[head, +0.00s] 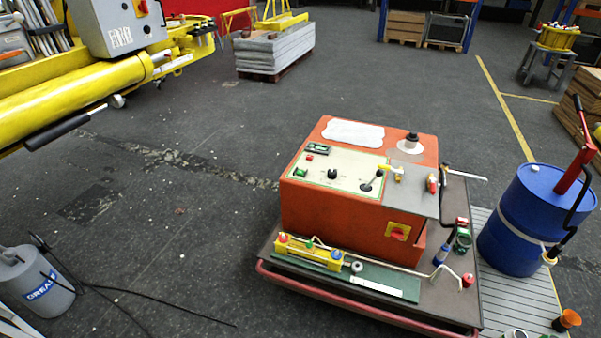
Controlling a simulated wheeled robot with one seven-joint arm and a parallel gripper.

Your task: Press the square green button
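An orange control box (345,222) stands on a low cart in the head view. Its pale sloped panel (345,185) carries several controls. A small green control (300,172) sits near the panel's left edge; it is too small to tell whether it is square. A red button (309,157) is just above it, and a dark green rectangular piece (318,149) lies at the panel's upper left. A black knob (332,174) and a black-topped lever (372,181) are further right. My gripper is not in view, and nothing covers the panel.
The cart (480,305) also holds a yellow valve block (308,251), bent rods and loose fittings. A blue drum (530,220) stands to the right, a grey grease can (35,284) at lower left. A yellow boom (75,95) reaches in from the left. Floor left of the cart is mostly clear.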

